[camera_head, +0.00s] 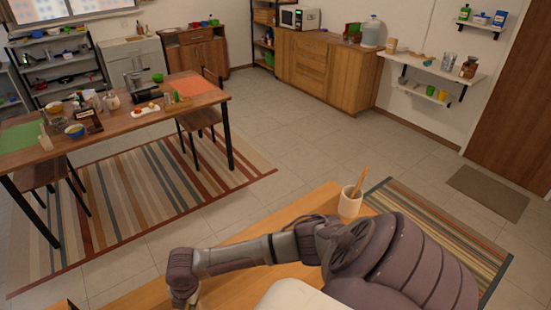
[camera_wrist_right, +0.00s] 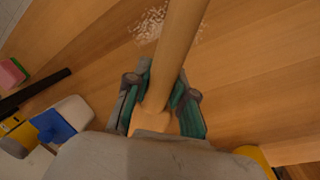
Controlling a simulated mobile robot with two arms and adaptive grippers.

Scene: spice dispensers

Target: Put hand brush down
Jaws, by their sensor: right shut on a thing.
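The hand brush (camera_wrist_right: 180,45) shows in the right wrist view as a light wooden handle. It runs from between the fingers up past the top edge, so its far end is out of view. My right gripper (camera_wrist_right: 160,105) is shut on the handle, with teal-padded fingers on both sides, above a wooden surface (camera_wrist_right: 260,70). In the head view my right arm reaches left over the wooden counter (camera_head: 235,240), and its gripper (camera_head: 184,296) is low in the picture. The brush is not clear there. My left gripper is not in view.
White grains (camera_wrist_right: 165,22) lie scattered on the wood near the handle. A blue and white container (camera_wrist_right: 62,122), a dark bar (camera_wrist_right: 35,90) and a pink and green sponge (camera_wrist_right: 12,72) are at left. A white cup (camera_head: 349,205) with a wooden utensil stands at the counter's far right.

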